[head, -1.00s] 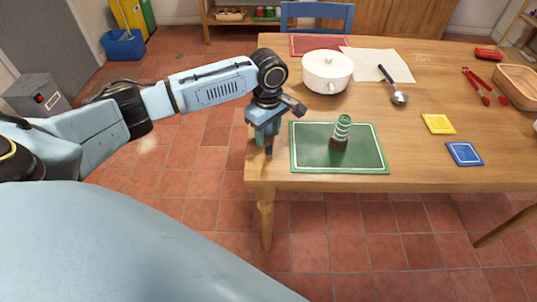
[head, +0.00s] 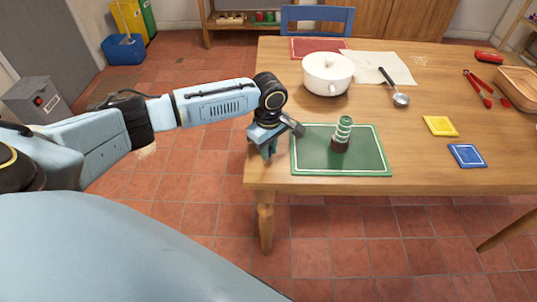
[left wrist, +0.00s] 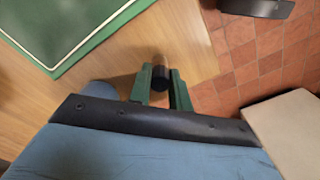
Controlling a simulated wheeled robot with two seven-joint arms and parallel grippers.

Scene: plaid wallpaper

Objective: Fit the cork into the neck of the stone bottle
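An upright object with green and white bands and a dark brown base stands on the green mat (head: 310,163); I take it as the stone bottle (head: 343,131). My left gripper (head: 268,152) is left of the mat, over the table's left edge, with its fingers pointing down. In the left wrist view its two green fingers (left wrist: 161,92) close on a small dark cylinder, apparently the cork (left wrist: 161,78). The cork is apart from the bottle; in the head view I cannot make it out. My right gripper is out of view.
Yellow (head: 440,126) and blue (head: 467,155) squares lie right of the mat. Red tongs (head: 480,92) and a wooden tray (head: 517,85) are farther right. The table between is clear.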

